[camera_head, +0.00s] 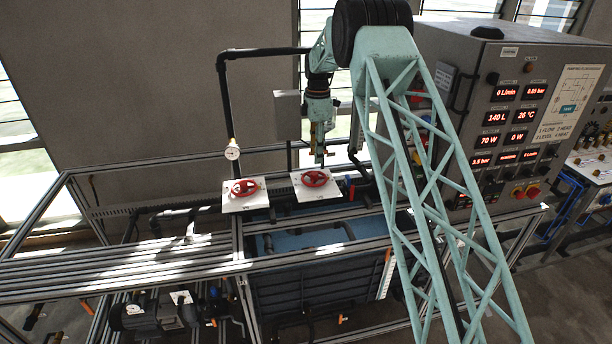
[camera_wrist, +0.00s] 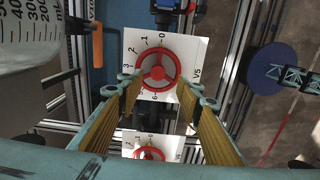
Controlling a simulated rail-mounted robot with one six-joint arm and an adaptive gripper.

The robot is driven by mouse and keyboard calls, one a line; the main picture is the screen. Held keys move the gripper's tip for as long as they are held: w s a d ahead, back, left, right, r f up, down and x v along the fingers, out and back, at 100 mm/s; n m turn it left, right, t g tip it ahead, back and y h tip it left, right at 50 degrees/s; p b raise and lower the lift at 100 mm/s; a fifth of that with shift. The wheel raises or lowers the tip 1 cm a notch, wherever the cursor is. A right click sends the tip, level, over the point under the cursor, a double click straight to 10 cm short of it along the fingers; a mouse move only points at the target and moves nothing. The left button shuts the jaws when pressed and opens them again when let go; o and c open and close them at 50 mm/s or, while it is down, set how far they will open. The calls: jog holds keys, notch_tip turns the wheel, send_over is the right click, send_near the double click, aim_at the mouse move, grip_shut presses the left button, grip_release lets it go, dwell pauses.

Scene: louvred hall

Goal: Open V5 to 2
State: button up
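The V5 valve is a red handwheel (camera_wrist: 158,70) on a white plate (camera_wrist: 190,52) printed with a number scale and the label V5. In the wrist view it lies ahead of my gripper (camera_wrist: 160,97), whose fingers are spread apart with nothing between them. In the head view my gripper (camera_head: 320,158) hangs pointing down just above the right-hand red wheel (camera_head: 315,178). I cannot tell whether the fingertips touch the wheel. The wheel's exact setting is too small to read.
A second red wheel (camera_head: 244,188) on a white plate is to the left; one also shows low in the wrist view (camera_wrist: 149,153). A pressure gauge (camera_head: 232,150) stands behind it. A grey control cabinet (camera_head: 510,110) is at right. Frame rails surround the tank (camera_head: 320,280).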

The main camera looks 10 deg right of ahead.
aim_at(314, 173)
jog(key=shift+w+a+f, duration=0.2)
jog(key=shift+a+f, duration=0.1)
jog(key=shift+f, duration=0.1)
jog(key=shift+f+b, duration=1.6)
jog(key=shift+f, duration=2.45)
jog(key=shift+f, duration=0.15)
jog(key=shift+s+f+b, duration=0.3)
jog(key=shift+f+b, duration=0.1)
jog(key=shift+f, duration=0.55)
jog(key=shift+o, duration=0.5)
jog(key=shift+f, duration=0.15)
